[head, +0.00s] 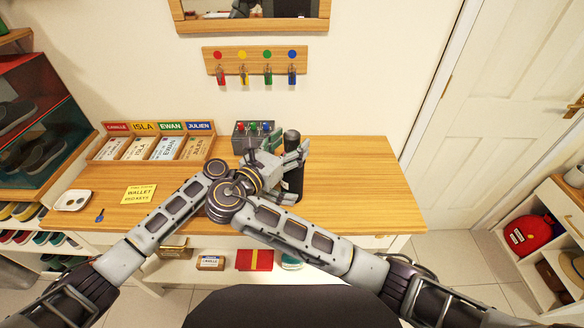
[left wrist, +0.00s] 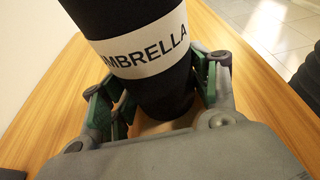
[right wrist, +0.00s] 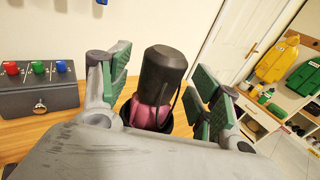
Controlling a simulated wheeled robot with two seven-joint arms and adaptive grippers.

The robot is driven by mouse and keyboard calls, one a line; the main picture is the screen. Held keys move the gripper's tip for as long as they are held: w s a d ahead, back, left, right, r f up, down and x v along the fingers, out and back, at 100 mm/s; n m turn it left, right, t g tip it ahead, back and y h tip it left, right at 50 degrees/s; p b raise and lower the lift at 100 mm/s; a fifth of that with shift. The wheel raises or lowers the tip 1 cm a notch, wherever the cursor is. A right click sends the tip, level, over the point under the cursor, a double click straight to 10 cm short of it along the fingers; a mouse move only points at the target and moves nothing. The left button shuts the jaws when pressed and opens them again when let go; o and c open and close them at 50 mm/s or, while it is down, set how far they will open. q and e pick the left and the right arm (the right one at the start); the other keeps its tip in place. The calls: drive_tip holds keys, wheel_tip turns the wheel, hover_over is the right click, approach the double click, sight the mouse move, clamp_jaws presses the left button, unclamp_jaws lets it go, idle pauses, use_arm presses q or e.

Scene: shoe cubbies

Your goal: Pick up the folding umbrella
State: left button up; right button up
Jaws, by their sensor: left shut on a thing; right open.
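The folding umbrella (head: 292,136) stands upright at the back of the wooden counter. Its dark handle (right wrist: 165,68), with a strap, and a pink part below rise out of a black sleeve (left wrist: 125,15). The sleeve has a white label reading "MBRELLA" in the left wrist view, its first letter hidden. My left gripper (left wrist: 163,85) is shut on the sleeve, low down near the counter. My right gripper (right wrist: 160,75) is open, with its fingers either side of the handle and apart from it. My arms hide much of both grippers in the head view.
A grey box with coloured knobs (right wrist: 38,95) stands just left of the umbrella. A name-labelled wooden tray (head: 104,150), a yellow note (head: 139,193) and a white dish (head: 73,200) lie further left. The counter's right end is clear. Key hooks (head: 255,67) hang on the wall.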

drive_tip(key=shift+w+d, duration=0.4)
drive_tip(key=shift+w, duration=0.2)
drive_tip(key=shift+c, duration=0.2)
clamp_jaws()
